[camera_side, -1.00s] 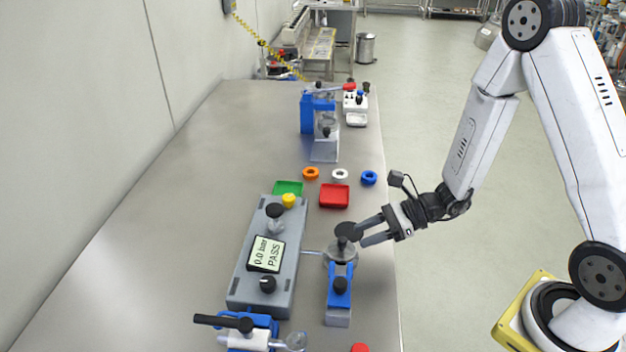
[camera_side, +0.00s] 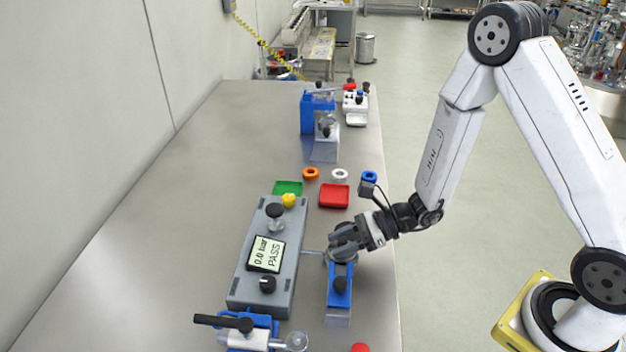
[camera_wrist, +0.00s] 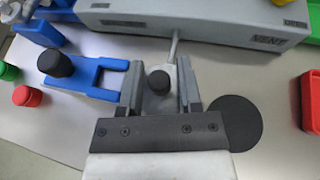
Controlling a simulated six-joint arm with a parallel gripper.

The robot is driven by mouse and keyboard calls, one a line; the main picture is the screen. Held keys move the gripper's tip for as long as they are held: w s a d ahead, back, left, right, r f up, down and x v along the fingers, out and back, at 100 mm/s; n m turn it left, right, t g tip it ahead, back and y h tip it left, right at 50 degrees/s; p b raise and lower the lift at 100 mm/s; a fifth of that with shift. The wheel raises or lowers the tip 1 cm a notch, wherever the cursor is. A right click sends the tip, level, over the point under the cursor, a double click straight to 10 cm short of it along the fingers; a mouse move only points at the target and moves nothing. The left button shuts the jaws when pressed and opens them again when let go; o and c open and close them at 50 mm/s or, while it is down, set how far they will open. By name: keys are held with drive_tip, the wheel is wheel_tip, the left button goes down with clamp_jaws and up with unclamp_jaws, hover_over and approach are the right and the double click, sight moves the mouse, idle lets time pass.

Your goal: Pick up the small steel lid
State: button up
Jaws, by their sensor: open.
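The small steel lid (camera_wrist: 157,104), pale metal with a black knob on top, lies between my gripper's fingers in the wrist view. It sits at the end of the blue clamp stand (camera_side: 340,283). My gripper (camera_wrist: 160,88) is open, with one finger on each side of the knob and a visible gap to it. In the side view my gripper (camera_side: 340,242) is low over the lid and hides most of it. I cannot tell whether the fingers touch the lid's rim.
A grey test box (camera_side: 268,255) reading "0.0 bar PASS" stands left of the stand, joined by a thin pipe. A dark round disc (camera_wrist: 232,122) lies right of my gripper in the wrist view. A red tray (camera_side: 334,195) and coloured rings lie behind. A red knob (camera_side: 360,348) stands in front.

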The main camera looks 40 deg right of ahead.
drive_tip(key=shift+x, duration=0.8)
clamp_jaws()
